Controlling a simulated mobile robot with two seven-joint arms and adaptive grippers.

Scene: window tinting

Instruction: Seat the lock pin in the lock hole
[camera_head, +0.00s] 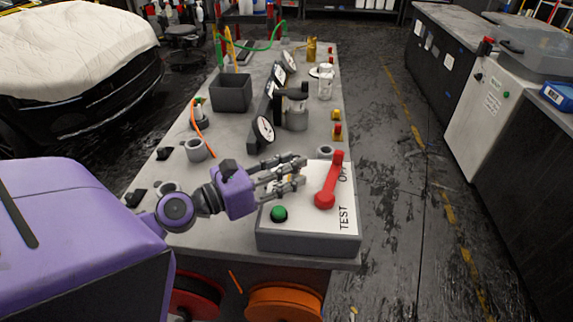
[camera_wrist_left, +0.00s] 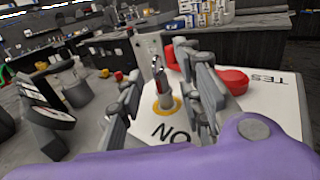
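The lock pin (camera_wrist_left: 160,74), a small metallic piece with a loop-like top, shows in the left wrist view. It stands roughly upright over the yellow-ringed lock hole (camera_wrist_left: 166,107) beside the letters ON. I cannot tell how deep it sits. My left gripper (camera_head: 300,170) is over the far left part of the white-topped switch box (camera_head: 308,242). In the wrist view its fingers (camera_wrist_left: 163,72) are spread on either side of the pin, with visible gaps. In the head view the gripper hides the pin and hole. My right gripper is not in view.
A green button (camera_head: 279,214) is near the box's front. Round gauges (camera_head: 264,129), a grey mug (camera_head: 197,149) and a dark bin (camera_head: 232,92) stand farther back on the bench.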

